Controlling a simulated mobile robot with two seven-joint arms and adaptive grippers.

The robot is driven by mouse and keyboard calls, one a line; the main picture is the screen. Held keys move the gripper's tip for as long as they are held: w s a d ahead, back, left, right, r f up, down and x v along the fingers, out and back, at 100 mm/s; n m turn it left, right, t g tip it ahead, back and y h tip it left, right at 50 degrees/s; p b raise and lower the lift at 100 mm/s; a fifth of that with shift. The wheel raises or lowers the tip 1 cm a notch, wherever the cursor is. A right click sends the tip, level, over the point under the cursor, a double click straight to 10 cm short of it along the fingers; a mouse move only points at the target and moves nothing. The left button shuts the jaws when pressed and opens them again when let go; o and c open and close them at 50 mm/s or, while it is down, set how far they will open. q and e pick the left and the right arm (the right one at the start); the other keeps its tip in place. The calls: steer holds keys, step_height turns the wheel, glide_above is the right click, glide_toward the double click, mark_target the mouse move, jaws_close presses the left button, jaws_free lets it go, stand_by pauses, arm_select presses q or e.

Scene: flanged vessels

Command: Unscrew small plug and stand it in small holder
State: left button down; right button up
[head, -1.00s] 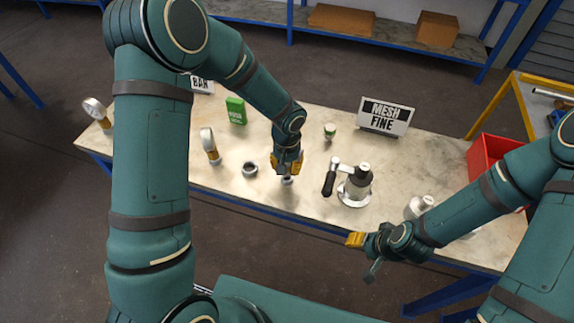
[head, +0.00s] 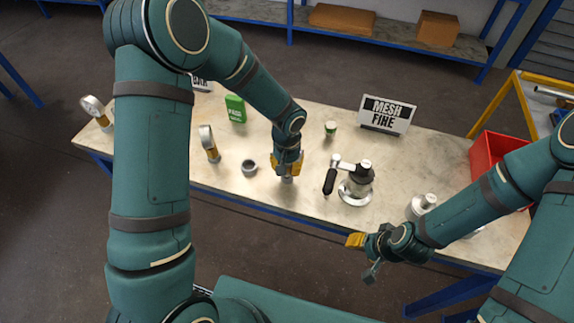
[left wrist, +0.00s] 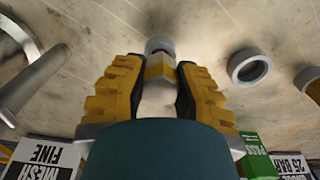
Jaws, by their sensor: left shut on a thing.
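My left gripper (head: 287,172) is shut low over the middle of the table. In the left wrist view its yellow fingers hold a pale piece with a yellow band and grey round end, apparently the small plug (left wrist: 158,68). Its lower part is mostly hidden in the head view, so I cannot tell if it touches the table. A grey open-topped cup, perhaps the small holder (head: 249,168), stands just left of the gripper, and right of it in the left wrist view (left wrist: 248,66). A flanged vessel (head: 358,187) with a black-handled clamp stands right. My right gripper (head: 356,240) hangs before the table; its jaw state is unclear.
A yellow-necked gauge (head: 208,143), a green box (head: 236,109), a small green-and-white cup (head: 330,129) and a MESH FINE sign (head: 386,115) stand around. A second flanged piece (head: 422,206) is partly behind my right arm. A red bin (head: 488,150) is at the right end.

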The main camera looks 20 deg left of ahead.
arm_select(q)
steer(key=shift+f+b, duration=0.6)
steer(key=shift+f, duration=0.15)
steer(key=c, duration=0.8)
jaws_free()
steer(key=shift+o, duration=0.2)
steer(key=shift+r, duration=0.1)
step_height(320, 180, up, 12)
